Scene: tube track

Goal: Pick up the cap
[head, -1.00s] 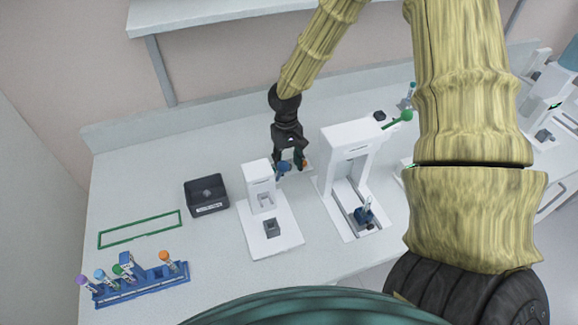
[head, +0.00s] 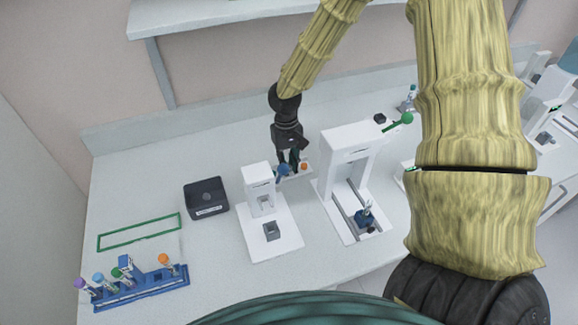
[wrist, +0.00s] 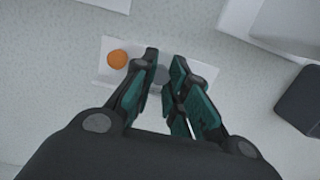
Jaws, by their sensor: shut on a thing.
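A small grey round piece (wrist: 160,76), seemingly a cap, sits between the fingertips of my gripper (wrist: 165,62) in the wrist view, over a white tray (wrist: 108,79). The fingers are shut on it and cover part of its edge. An orange cap (wrist: 117,59) lies on the same tray, left of the fingers and apart from them. In the head view my gripper (head: 289,168) points down behind the small white device, with the orange cap (head: 304,166) just to its right. The grey piece cannot be made out there.
A taller white frame (head: 345,145) stands to the right. A black box (head: 206,195) and a blue tube rack (head: 140,290) are at the left.

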